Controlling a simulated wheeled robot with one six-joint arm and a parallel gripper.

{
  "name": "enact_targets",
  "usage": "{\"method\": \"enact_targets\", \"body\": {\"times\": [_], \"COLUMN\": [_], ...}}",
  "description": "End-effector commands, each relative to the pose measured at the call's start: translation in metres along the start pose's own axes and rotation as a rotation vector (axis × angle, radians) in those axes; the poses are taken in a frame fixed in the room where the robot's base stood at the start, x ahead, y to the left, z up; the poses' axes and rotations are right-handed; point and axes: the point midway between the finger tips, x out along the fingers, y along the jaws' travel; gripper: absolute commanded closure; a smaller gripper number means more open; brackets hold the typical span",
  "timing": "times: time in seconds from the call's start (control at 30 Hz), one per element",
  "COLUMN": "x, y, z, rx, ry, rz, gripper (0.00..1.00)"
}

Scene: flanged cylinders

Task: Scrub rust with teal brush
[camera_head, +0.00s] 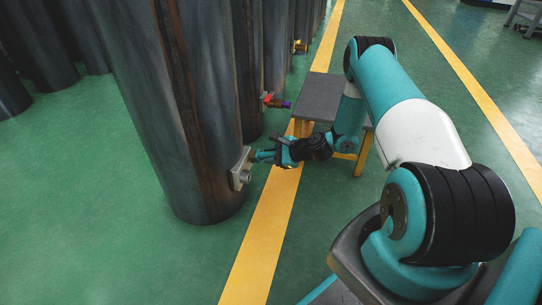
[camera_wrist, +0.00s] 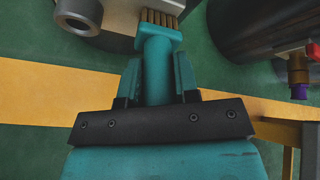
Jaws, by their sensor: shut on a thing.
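My gripper (camera_wrist: 158,86) is shut on the teal brush (camera_wrist: 157,62), whose brown bristles (camera_wrist: 160,18) point away from the jaws. In the wrist view the bristles meet or nearly meet a pale flange block (camera_wrist: 118,18) with a round pipe stub (camera_wrist: 76,14); I cannot tell if they touch. In the head view my gripper (camera_head: 276,155) reaches left to the flange (camera_head: 241,168) low on the nearest dark cylinder (camera_head: 190,120). A rusty brown streak (camera_head: 185,90) runs down that cylinder. The bristles are too small to make out there.
A grey-topped bench (camera_head: 318,95) with yellow legs stands behind my forearm. A red-handled valve with a purple end (camera_head: 276,101) sticks out from the cylinder behind. More cylinders (camera_head: 40,45) stand at the left. Yellow lines (camera_head: 262,230) cross the open green floor (camera_head: 100,240).

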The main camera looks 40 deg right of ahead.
Motion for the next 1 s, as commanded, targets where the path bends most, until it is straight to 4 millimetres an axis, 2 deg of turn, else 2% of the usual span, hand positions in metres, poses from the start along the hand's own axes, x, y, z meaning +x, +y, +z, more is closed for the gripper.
{"method": "enact_targets", "body": {"times": [0.03, 0.2, 0.7, 1.0], "x": [-0.004, -0.003, 0.017, 0.013], "y": [-0.004, -0.004, 0.015, 0.013], "z": [0.005, 0.006, -0.02, -0.017], "rx": [0.0, 0.001, 0.001, 0.0], "ry": [0.0, 0.0, 0.0, -0.001], "rz": [0.0, 0.001, 0.001, 0.0], "gripper": [1.0, 1.0, 1.0, 1.0]}}
